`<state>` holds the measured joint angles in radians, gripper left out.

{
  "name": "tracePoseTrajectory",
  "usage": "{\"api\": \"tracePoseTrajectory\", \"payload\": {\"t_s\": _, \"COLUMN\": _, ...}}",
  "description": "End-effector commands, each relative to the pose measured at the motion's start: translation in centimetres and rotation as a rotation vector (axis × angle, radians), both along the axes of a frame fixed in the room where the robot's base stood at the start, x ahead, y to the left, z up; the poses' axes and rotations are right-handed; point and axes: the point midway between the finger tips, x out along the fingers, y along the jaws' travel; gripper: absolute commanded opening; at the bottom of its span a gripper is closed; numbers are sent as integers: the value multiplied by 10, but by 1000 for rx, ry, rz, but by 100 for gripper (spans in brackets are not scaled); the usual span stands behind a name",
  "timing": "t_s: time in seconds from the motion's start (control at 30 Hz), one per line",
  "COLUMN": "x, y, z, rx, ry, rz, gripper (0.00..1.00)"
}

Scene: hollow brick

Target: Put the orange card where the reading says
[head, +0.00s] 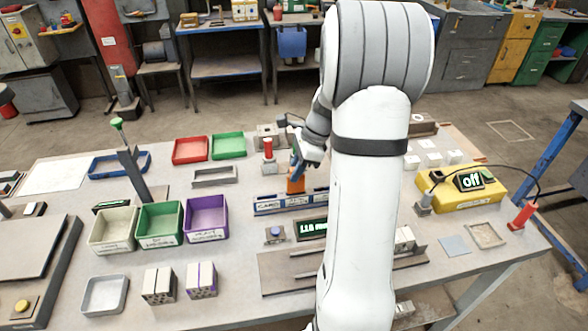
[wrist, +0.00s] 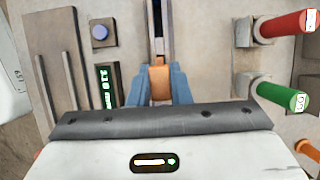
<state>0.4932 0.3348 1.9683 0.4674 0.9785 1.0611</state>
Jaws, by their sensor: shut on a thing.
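My gripper (head: 296,172) has blue fingers and is shut on the orange card (head: 296,186). In the wrist view, the orange card (wrist: 160,82) sits between the fingertips (wrist: 159,84). The card is at the blue-and-white card rack (head: 268,207); I cannot tell whether it still sits in the slot. A dark display (head: 312,228) with green characters, partly hidden by my arm, stands in front of the rack; it also shows sideways in the wrist view (wrist: 108,88), too small to read fully. A yellow meter (head: 437,195) at right reads "off".
Cream (head: 113,232), green (head: 160,226) and purple (head: 206,219) labelled bins stand at left. Red (head: 190,151) and green (head: 228,146) trays lie behind. A blue button (head: 275,234) is near the display. Holed bricks (head: 158,286) stand at front. My arm hides the centre-right table.

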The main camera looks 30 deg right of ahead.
Motion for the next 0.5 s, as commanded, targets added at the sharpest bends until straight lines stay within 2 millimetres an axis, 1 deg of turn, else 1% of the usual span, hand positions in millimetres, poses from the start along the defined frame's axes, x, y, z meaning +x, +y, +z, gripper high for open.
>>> {"api": "tracePoseTrajectory", "payload": {"t_s": 0.5, "x": 0, "y": 0, "z": -10, "rx": 0, "ry": 0, "rz": -1, "gripper": 0}}
